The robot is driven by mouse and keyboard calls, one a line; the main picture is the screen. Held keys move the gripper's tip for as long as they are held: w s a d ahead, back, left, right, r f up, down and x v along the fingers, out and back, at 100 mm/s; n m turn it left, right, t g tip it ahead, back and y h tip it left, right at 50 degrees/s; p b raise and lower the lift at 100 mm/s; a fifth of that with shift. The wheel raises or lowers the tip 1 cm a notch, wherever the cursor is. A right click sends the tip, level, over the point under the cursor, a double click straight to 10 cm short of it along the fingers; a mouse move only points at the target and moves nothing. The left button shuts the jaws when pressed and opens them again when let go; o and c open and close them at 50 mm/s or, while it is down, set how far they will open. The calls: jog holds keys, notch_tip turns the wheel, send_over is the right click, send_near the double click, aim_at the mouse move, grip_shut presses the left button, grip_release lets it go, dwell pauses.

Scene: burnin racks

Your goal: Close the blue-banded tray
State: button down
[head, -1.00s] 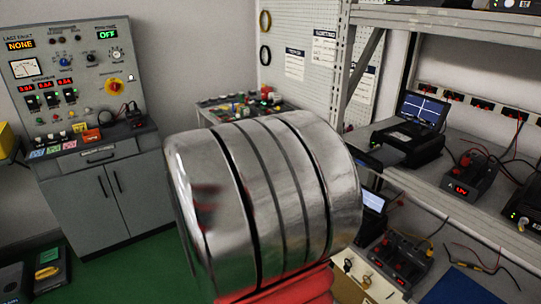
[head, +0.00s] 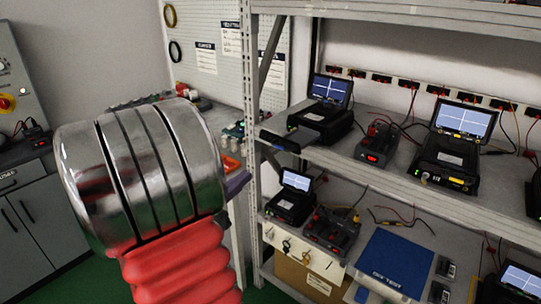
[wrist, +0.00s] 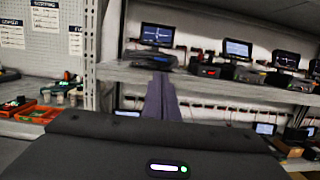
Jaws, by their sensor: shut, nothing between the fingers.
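In the head view a dark flat tray (head: 283,138) juts out to the left from a black tester (head: 322,118) with a lit screen, on the upper shelf at the rack's left end. I cannot make out a blue band on it. In the wrist view that tray (wrist: 150,60) shows its dark front, straight above my fingertips. My gripper (wrist: 160,80) is shut and empty, its purple fingers pointing at the rack, apparently short of the tray. In the head view my arm hides most of the gripper.
A second screened tester (head: 452,150) and a small red-display box (head: 377,145) stand to the right on the upper shelf (head: 345,162). The rack's upright post (head: 250,130) is close left of the tray. A blue mat (head: 397,262) lies on the lower shelf.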

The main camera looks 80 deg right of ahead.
jog(key=x, duration=1.2)
jog(key=shift+s+d, duration=0.15)
